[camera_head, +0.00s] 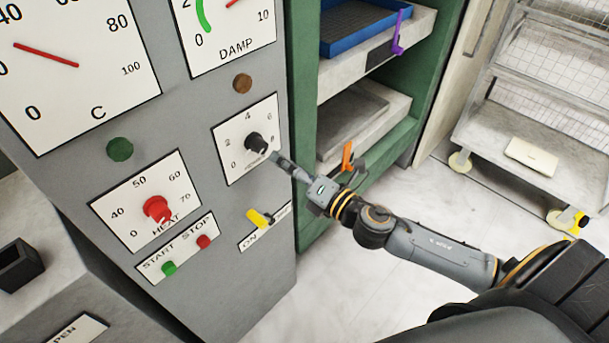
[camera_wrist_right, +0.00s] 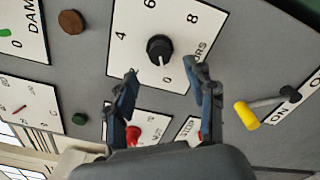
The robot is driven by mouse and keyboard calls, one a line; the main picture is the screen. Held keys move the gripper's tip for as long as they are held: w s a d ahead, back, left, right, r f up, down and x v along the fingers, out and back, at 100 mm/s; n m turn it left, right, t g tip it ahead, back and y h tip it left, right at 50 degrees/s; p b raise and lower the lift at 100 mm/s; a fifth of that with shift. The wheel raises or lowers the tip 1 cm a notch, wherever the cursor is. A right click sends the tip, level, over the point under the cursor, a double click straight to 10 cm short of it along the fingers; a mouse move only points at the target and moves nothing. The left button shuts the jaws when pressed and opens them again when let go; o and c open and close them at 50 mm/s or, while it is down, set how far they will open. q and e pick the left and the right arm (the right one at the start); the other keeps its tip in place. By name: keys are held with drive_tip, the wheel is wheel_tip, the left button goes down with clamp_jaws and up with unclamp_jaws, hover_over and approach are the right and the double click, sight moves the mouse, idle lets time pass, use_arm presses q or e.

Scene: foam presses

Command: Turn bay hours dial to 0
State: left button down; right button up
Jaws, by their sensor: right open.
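The hours dial is a black knob (camera_head: 257,143) on a white plate marked 0 to 8 on the grey panel. It also shows in the right wrist view (camera_wrist_right: 160,48), where a short white mark on it points roughly toward the 0. My right gripper (camera_head: 277,158) is in front of the plate, just right of and below the knob. In the right wrist view its two fingers (camera_wrist_right: 161,72) are spread apart, with nothing between them, and the knob shows just beyond their tips. The 2 is hidden there by a finger. My left gripper is not in view.
A red heat knob (camera_head: 157,209), green and red start/stop buttons and a yellow-tipped lever (camera_head: 258,218) are close below. A brown button (camera_head: 242,83) is above. Green shelves with an orange lever (camera_head: 347,155) stand right of the panel. A wire cart (camera_head: 565,120) stands farther right.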

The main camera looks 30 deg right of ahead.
drive_tip(key=shift+v, duration=2.6)
drive_tip(key=d+f+m+g+h+b, duration=0.15)
drive_tip(key=d+f+m, duration=0.25)
drive_tip(key=f, duration=0.7)
drive_tip(key=d+f+m+g+h, duration=0.2)
drive_tip(key=d+f+m+h, duration=0.15)
drive_tip(key=f, duration=0.65)
drive_tip(key=s+d+f+m+g+h+b, duration=0.1)
drive_tip(key=s+d+f+m+g, duration=0.2)
drive_tip(key=f, duration=0.6)
drive_tip(key=s+d+f+m+h, duration=0.1)
drive_tip(key=s+f+m, duration=0.3)
drive_tip(key=f, duration=0.5)
drive_tip(key=s+a+f+m+g+b, duration=0.2)
drive_tip(key=s+f+m+g, duration=0.35)
drive_tip(key=s+f, duration=0.75)
drive_tip(key=s+a+f+m+g, duration=0.2)
drive_tip(key=s+f, duration=0.4)
drive_tip(key=s, duration=0.3)
drive_tip(key=s+a+f+m+g, duration=0.2)
drive_tip(key=s+a+f+m, duration=0.2)
drive_tip(key=s, duration=0.5)
drive_tip(key=shift+s+a+f+m+y+b, duration=0.3)
drive_tip(key=shift+a+f+y+b, duration=0.1)
drive_tip(key=shift+a+f, duration=0.5)
